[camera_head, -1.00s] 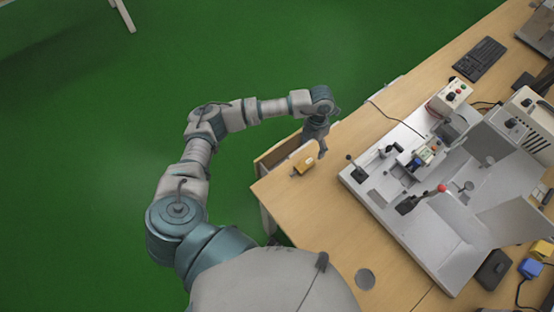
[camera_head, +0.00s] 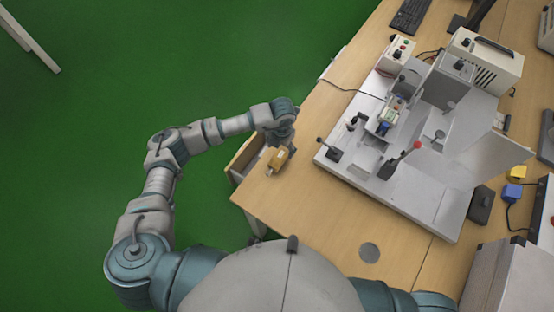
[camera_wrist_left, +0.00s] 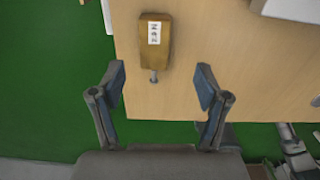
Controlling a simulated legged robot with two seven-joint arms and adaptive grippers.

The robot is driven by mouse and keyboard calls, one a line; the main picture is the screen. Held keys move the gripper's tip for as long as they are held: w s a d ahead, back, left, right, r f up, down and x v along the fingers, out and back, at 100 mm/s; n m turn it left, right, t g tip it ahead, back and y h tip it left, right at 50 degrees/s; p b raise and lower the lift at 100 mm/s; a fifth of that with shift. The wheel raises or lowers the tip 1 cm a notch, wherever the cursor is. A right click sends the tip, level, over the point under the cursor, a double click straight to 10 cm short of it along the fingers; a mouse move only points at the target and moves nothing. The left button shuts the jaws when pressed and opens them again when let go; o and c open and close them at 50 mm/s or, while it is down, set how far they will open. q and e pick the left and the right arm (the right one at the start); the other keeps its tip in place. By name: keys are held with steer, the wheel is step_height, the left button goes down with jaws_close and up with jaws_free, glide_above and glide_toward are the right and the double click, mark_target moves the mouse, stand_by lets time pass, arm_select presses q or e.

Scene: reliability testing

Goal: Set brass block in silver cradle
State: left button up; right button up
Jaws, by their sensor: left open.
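The brass block (camera_head: 277,161) lies on the wooden table near its left edge in the head view. In the left wrist view the block (camera_wrist_left: 154,38) carries a white printed label, and a short metal pin sticks out of its near end. My left gripper (camera_head: 287,148) is just beside the block in the head view. In the wrist view the open gripper (camera_wrist_left: 160,80) has its fingers apart, with the pin end in line with the gap and nothing between them. A silver fixture (camera_head: 386,119) stands on the grey machine plate; I cannot tell whether it is the cradle. My right gripper is out of view.
The grey machine base (camera_head: 345,163) with levers and control boxes fills the table to the right of the block. A keyboard (camera_head: 410,15) lies at the far end. Bare tabletop (camera_head: 300,205) lies in front of the block.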

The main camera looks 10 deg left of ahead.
mark_target(278, 157)
arm_select(q)
steer(key=shift+w+d+f, duration=0.1)
steer(key=shift+d+f, duration=0.05)
steer(key=shift+f, duration=0.45)
steer(key=shift+d+f, duration=0.1)
steer(key=shift+f, duration=0.5)
steer(key=shift+a+f, duration=0.35)
steer(key=shift+f, duration=0.1)
steer(key=f, duration=0.2)
steer(key=a+f, duration=0.1)
steer(key=f, duration=0.1)
steer(key=shift+a+f, duration=0.15)
steer(key=shift+f, duration=0.25)
steer(key=shift+d, duration=0.5)
steer(key=shift+c, duration=0.8)
steer(key=shift+d, duration=0.1)
steer(key=c, duration=1.2)
steer(key=shift+a, duration=0.4)
jaws_close()
